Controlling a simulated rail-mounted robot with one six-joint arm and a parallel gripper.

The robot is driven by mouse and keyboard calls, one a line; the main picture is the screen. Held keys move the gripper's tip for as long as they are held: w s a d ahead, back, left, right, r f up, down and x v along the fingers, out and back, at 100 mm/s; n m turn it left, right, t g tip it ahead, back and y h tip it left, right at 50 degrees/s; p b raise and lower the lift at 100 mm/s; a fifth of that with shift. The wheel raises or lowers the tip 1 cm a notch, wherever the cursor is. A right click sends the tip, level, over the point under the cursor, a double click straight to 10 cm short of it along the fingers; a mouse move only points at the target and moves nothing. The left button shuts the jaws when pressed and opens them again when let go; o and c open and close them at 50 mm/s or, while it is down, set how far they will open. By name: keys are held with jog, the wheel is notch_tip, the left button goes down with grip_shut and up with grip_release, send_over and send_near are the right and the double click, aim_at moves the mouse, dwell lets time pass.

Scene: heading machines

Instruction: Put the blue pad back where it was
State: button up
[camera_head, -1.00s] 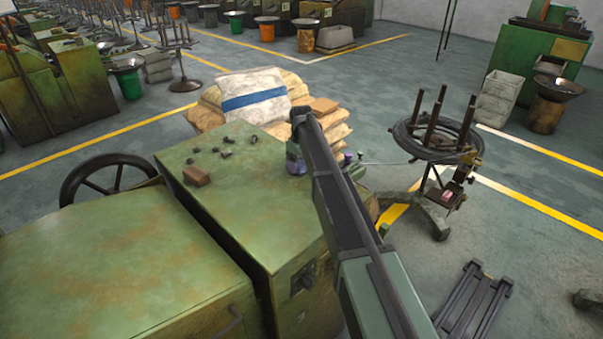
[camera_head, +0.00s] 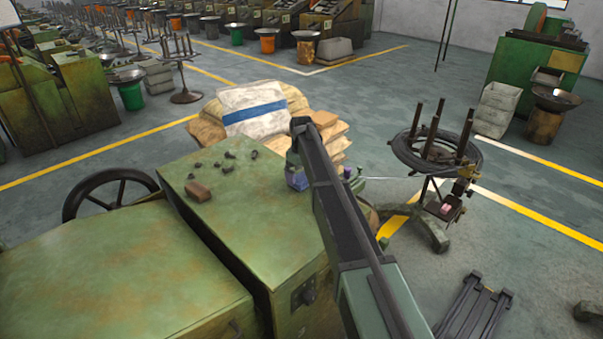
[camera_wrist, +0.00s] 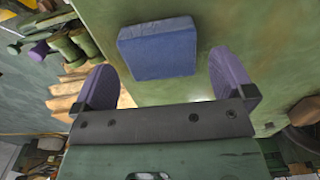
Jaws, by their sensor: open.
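The blue pad (camera_wrist: 158,48) is a flat, rounded square block. In the wrist view it lies on the green machine top (camera_wrist: 195,20), ahead of my gripper (camera_wrist: 162,62). My gripper's two purple fingers are spread wide, one to each side of the pad's near end, with gaps on both sides. Nothing is held. In the head view my arm covers most of the gripper. A blue-violet patch (camera_head: 297,180) shows just left of the arm at the far edge of the green machine top (camera_head: 245,205); I cannot tell whether it is pad or finger.
A brown block (camera_head: 197,191) and several small dark pieces lie on the machine top. Stacked sacks (camera_head: 250,108) stand behind it. A wire-coil stand (camera_head: 437,150) is to the right. Green and purple knobs (camera_wrist: 40,50) show left of the gripper in the wrist view.

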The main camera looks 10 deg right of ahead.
aim_at(302, 178)
notch_tip(302, 178, up, 10)
jog(key=p, duration=0.8)
jog(key=s+m, duration=0.7)
jog(key=s, duration=3.3)
notch_tip(302, 178, down, 8)
jog(key=b, duration=0.8)
jog(key=shift+w+f, duration=0.2)
